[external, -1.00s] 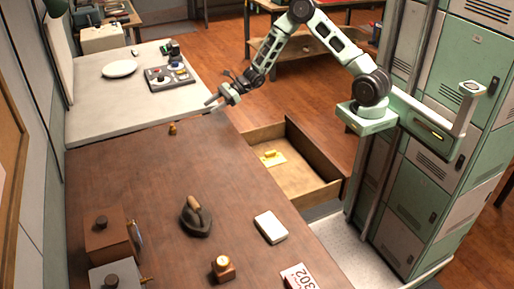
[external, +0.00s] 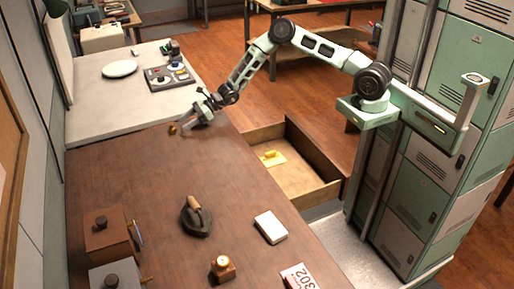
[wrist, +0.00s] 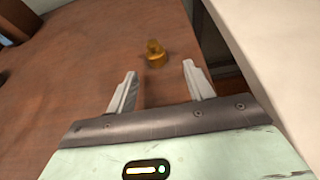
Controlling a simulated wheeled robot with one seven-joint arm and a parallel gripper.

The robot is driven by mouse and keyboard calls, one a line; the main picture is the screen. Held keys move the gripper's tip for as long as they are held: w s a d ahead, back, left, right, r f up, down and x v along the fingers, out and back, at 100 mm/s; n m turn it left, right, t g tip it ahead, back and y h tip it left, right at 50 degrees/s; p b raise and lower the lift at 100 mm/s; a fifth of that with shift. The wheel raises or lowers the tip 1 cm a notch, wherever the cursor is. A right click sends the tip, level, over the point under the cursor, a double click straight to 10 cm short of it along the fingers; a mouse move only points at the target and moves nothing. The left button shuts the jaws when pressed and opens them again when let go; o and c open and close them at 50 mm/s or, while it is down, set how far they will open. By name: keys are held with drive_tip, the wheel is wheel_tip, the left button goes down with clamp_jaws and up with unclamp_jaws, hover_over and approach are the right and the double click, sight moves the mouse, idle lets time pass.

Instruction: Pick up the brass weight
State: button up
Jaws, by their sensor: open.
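The small brass weight (external: 172,129) stands upright on the brown wooden table at its far end, close to the white counter. In the wrist view the brass weight (wrist: 155,55) is a short golden cylinder with a knob on top, just beyond the fingertips and roughly midway between them. My gripper (external: 187,125) is low over the table, just right of the weight in the external view. Its two fingers show in the wrist view (wrist: 160,68), spread apart with nothing between them. I cannot tell whether a finger touches the weight.
An open drawer (external: 300,175) juts out at right. A flat iron (external: 196,218), a white box (external: 270,227) and wooden boxes stand nearer on the table.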

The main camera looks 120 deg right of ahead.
sight(179, 131)
drive_tip(key=x, duration=0.2)
drive_tip(key=p+x, duration=0.1)
drive_tip(key=x, duration=0.1)
drive_tip(key=shift+w+a+r, duration=0.15)
drive_tip(key=shift+w+a, duration=0.05)
drive_tip(key=c, duration=1.1)
drive_tip(key=shift+r, duration=0.2)
